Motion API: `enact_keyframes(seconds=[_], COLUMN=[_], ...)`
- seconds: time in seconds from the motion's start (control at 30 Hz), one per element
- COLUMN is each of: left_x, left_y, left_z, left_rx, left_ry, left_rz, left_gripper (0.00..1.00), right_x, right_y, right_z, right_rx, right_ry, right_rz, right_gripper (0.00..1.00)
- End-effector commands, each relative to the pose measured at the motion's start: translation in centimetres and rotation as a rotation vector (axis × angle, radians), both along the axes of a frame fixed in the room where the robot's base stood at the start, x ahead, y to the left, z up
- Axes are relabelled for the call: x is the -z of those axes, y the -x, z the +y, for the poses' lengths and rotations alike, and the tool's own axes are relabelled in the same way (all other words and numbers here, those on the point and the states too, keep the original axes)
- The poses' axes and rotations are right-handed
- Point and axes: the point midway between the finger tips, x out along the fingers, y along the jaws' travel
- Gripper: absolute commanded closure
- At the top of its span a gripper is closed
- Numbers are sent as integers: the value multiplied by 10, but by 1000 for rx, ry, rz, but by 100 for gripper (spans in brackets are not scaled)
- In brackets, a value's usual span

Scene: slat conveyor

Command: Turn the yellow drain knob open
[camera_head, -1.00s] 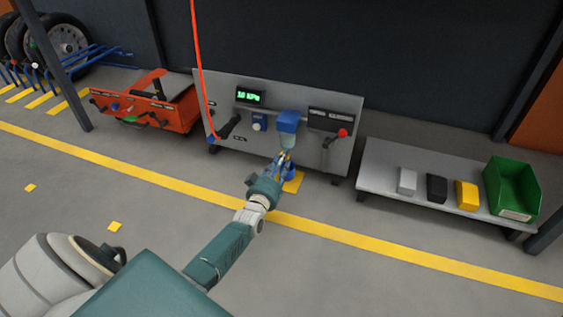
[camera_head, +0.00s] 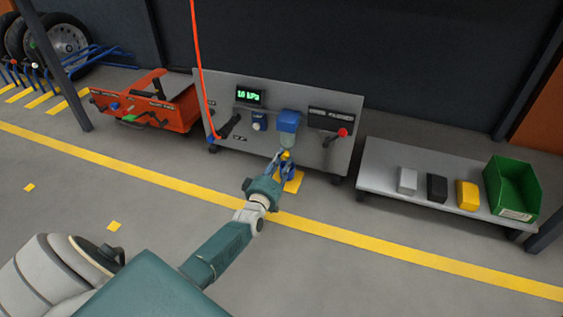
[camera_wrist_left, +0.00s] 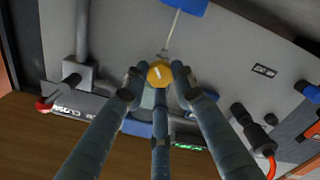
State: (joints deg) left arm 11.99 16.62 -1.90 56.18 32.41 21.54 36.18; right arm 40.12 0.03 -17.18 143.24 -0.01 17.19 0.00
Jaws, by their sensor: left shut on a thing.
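The yellow drain knob (camera_head: 286,154) sits at the bottom of a clear bowl (camera_head: 287,141) under a blue filter head (camera_head: 288,121) on the grey panel. It also shows as a round yellow face with a pale line across it in the left wrist view (camera_wrist_left: 160,73). My left gripper (camera_head: 284,158) is at the knob from below. In the wrist view its fingers (camera_wrist_left: 161,75) close around the knob, two at the sides and one below. My right gripper is not in view.
The grey panel (camera_head: 225,115) carries a green-lit display (camera_head: 249,96), a red-tipped lever (camera_head: 338,135) and a hanging red hose (camera_head: 200,80). A grey bench (camera_head: 378,180) with blocks and a green bin (camera_head: 512,188) stands at right. A red cart (camera_head: 180,112) stands at left.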

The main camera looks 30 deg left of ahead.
Motion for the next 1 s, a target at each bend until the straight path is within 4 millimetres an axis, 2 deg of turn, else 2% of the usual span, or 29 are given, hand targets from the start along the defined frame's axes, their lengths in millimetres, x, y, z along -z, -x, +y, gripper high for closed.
enact_keyframes(seconds=[0.5,0.53,0.6,0.63,1.0], left_x=[-1,-1,-1,-1,-6], left_y=[1,1,1,1,0], left_z=[3,3,3,3,1], left_rx=[-5,-5,-5,-4,-2], left_ry=[23,23,23,23,25], left_rz=[-7,-7,-7,-7,-9], left_gripper=[100,72,58,55,55], right_x=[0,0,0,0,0], right_y=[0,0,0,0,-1], right_z=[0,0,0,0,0], right_rx=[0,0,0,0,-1], right_ry=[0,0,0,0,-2], right_rz=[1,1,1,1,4], right_gripper=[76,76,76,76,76])
